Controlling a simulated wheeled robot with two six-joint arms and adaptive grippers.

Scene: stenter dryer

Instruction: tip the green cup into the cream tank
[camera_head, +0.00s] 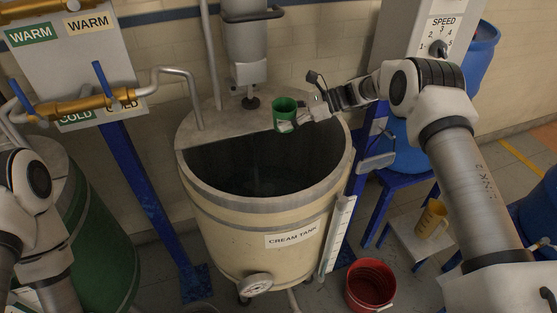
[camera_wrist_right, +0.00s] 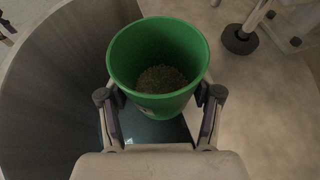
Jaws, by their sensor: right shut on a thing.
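The green cup (camera_head: 285,108) is held by my right gripper (camera_head: 299,112) above the back part of the cream tank's opening. In the right wrist view the green cup (camera_wrist_right: 158,62) sits between the two fingers of the right gripper (camera_wrist_right: 160,112), with grainy brownish contents at its bottom. The cup looks roughly upright. The cream tank (camera_head: 235,240) is a large round vessel with a label, a half lid at the back and a dark open front half. Its inside wall shows in the right wrist view (camera_wrist_right: 45,90). My left gripper is outside the view.
A stirrer unit (camera_head: 246,45) stands on the tank's lid. Pipes with warm and cold labels (camera_head: 85,100) are at the left. A green tank (camera_head: 95,230) is at lower left. A red bucket (camera_head: 371,284) and a yellow jug (camera_head: 431,220) stand at the right. A speed dial (camera_head: 438,47) is upper right.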

